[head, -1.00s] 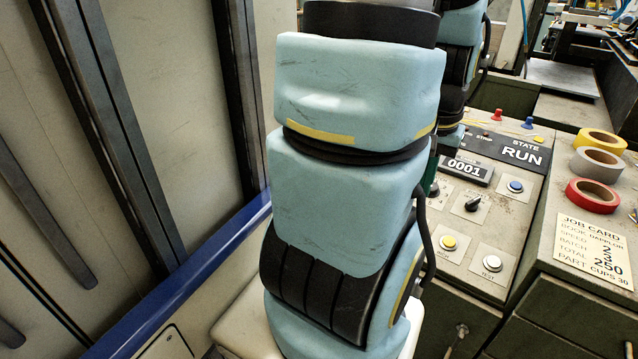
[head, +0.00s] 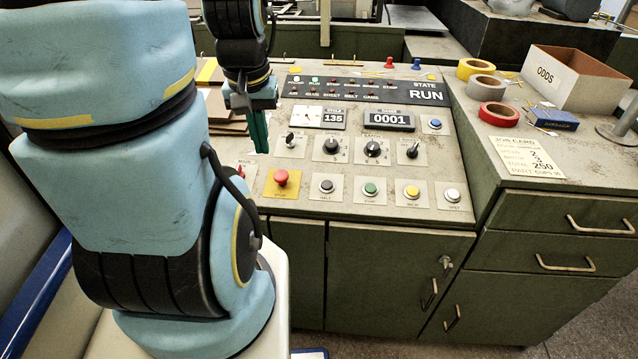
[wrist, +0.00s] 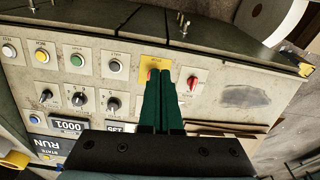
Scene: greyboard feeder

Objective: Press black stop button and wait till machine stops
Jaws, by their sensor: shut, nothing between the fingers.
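The control panel (head: 455,215) shows in the head view, and its state display (head: 427,96) reads RUN. The black button (head: 327,186) sits on a pale plate in the front row, between a red button (head: 281,178) on a yellow plate and a green button (head: 370,188). In the wrist view the black button (wrist: 116,67) is left of my fingers. My gripper (head: 262,150) is shut and empty, its green fingers pointing down above the panel's left part. In the wrist view my gripper (wrist: 159,73) overlaps the yellow plate and mostly hides the red button.
Yellow (head: 412,192) and white (head: 452,195) buttons continue the front row. Several knobs stand behind it, with counters reading 135 (head: 332,119) and 0001 (head: 390,119). Tape rolls (head: 499,114) and an ODDS box (head: 565,85) stand on the right cabinet. Brown board lies behind my arm.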

